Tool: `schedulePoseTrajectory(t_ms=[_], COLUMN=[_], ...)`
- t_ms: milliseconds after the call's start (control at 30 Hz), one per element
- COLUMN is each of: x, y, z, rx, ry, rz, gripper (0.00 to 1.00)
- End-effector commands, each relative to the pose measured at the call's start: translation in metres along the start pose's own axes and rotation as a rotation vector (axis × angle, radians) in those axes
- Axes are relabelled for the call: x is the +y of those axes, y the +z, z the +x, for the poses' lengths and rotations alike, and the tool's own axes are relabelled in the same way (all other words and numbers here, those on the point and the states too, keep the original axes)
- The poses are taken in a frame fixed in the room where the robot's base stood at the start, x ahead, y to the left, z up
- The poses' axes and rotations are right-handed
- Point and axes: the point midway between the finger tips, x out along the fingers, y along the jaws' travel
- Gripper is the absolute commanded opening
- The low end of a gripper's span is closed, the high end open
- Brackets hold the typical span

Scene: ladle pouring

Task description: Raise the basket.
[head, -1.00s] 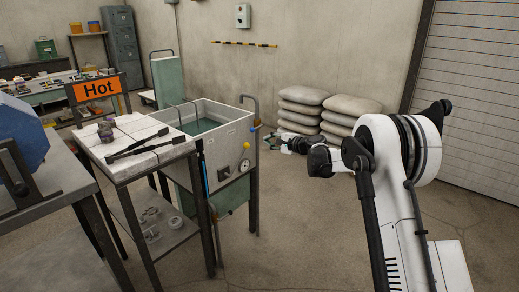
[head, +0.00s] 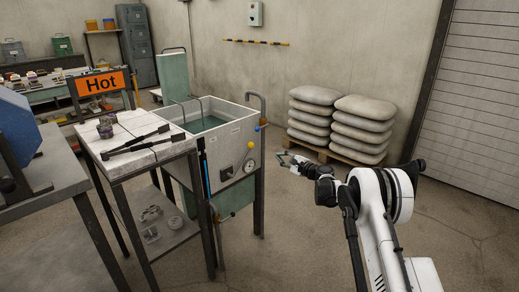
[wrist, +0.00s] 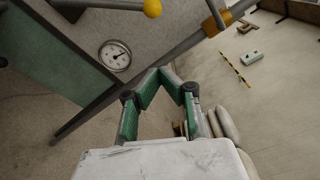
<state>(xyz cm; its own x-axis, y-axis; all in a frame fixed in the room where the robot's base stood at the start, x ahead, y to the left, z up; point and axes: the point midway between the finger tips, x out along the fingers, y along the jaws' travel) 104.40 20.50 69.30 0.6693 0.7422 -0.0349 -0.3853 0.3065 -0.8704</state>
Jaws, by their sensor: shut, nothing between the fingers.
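A grey tank (head: 225,150) of liquid stands at centre in the head view. I cannot make out a basket; dark curved handles (head: 185,108) rise at the tank's left side. A lever with a yellow ball knob (head: 251,144) is on the tank's front, above a round gauge (head: 250,166). The knob (wrist: 152,8) and gauge (wrist: 115,55) also show in the wrist view. My gripper (head: 284,159) is to the right of the tank, apart from the knob. In the wrist view its green-padded fingers (wrist: 160,72) come together at the tips, empty.
A table (head: 150,156) with black tongs (head: 135,145) stands left of the tank, by an orange "Hot" sign (head: 102,83). Stacked sacks (head: 358,130) sit on a pallet behind my arm.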

Motion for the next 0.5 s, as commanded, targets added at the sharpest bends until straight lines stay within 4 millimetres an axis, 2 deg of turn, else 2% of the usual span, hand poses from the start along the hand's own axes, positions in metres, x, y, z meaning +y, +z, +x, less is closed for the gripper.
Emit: schedulePoseTrajectory(t_ms=[167, 267, 500], x=[0.001, 0.001, 0.003], y=[0.000, 0.000, 0.000], z=[0.004, 0.013, 0.053], rx=[0.000, -0.001, -0.002], ry=[0.001, 0.001, 0.002], rz=[-0.001, -0.001, -0.001], gripper=[0.00, 0.00, 0.00])
